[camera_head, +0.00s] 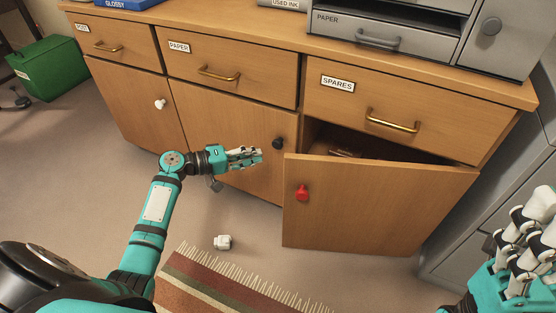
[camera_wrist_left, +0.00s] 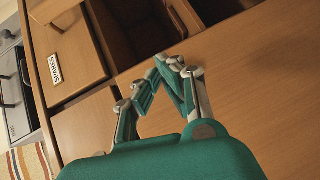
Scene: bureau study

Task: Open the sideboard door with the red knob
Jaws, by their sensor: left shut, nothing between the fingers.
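The sideboard door with the red knob (camera_head: 380,205) stands ajar under the SPARES drawer, swung outward, with a dark gap above it. The red knob (camera_head: 302,193) is near the door's left edge. My left gripper (camera_head: 259,156) is shut and empty, left of the red knob and apart from it in the head view. In the left wrist view its fingertips (camera_wrist_left: 168,62) meet in front of wood; the opened compartment (camera_wrist_left: 130,30) shows beyond them. My right gripper (camera_head: 520,245) is at the lower right of the head view, away from the door; its jaw state is unclear.
Two closed doors, with a white knob (camera_head: 160,104) and a black knob (camera_head: 278,143), lie to the left. Drawers with brass handles are shut above. A small white object (camera_head: 223,242) and a striped rug (camera_head: 215,285) lie on the floor. A grey cabinet (camera_head: 490,190) stands at right.

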